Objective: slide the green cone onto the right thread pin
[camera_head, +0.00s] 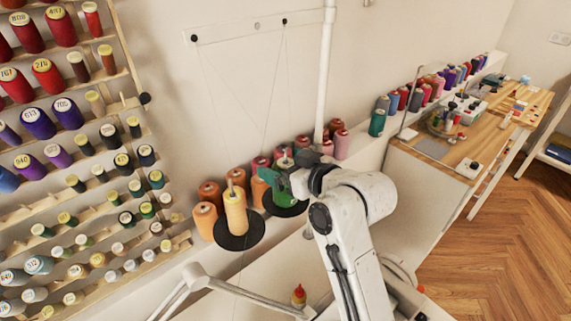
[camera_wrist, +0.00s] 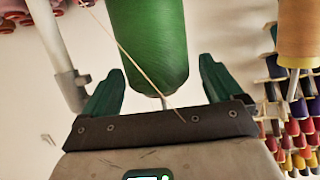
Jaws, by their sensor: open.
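The green cone (camera_wrist: 152,45) fills the upper middle of the wrist view, its narrow end towards my gripper. A short pin tip appears to stick out of that narrow end. My gripper (camera_wrist: 160,68) is open, with one dark green finger on each side of the narrow end and visible gaps. In the head view, my gripper (camera_head: 277,179) is over the right black disc (camera_head: 287,210). The green cone (camera_head: 284,196) shows there only in part, behind the gripper, and its lower end is hard to make out.
A yellow-orange cone (camera_head: 236,213) stands on a pin over the left black disc (camera_head: 240,240), close beside. A white pole (camera_head: 326,75) rises at the right. Several orange and pink cones (camera_head: 207,218) line the wall behind. A spool rack (camera_head: 90,150) is at the left.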

